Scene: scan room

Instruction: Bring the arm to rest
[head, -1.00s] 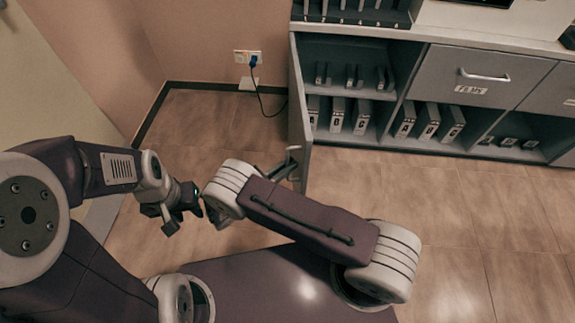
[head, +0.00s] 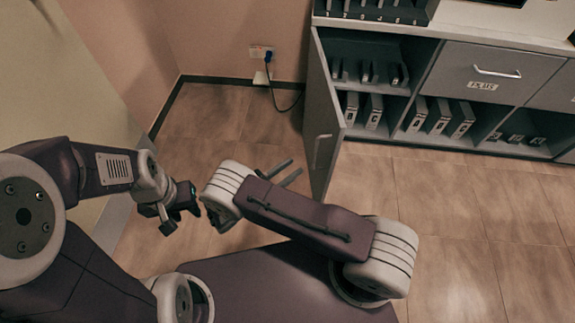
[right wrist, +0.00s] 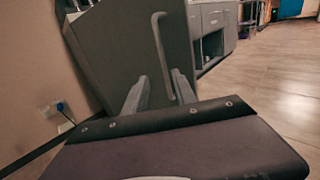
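My right arm reaches toward the open grey cabinet door (head: 322,110). My right gripper (head: 284,173) is open, its two fingers apart with nothing between them. It stands left of the door's handle (head: 317,152), with a gap in the head view. In the right wrist view both fingers (right wrist: 158,88) point at the door (right wrist: 125,40), and the handle (right wrist: 160,55) shows beyond them. My left gripper (head: 163,222) is at the left, away from the cabinet. It is small and dark, and its finger gap is unclear.
The cabinet (head: 440,50) holds several binders on open shelves and has a drawer (head: 490,75) marked PLUS or similar. A blue plug with a cable sits in a wall socket (head: 261,53). Walls stand at the left. Tiled floor (head: 450,210) is clear at right.

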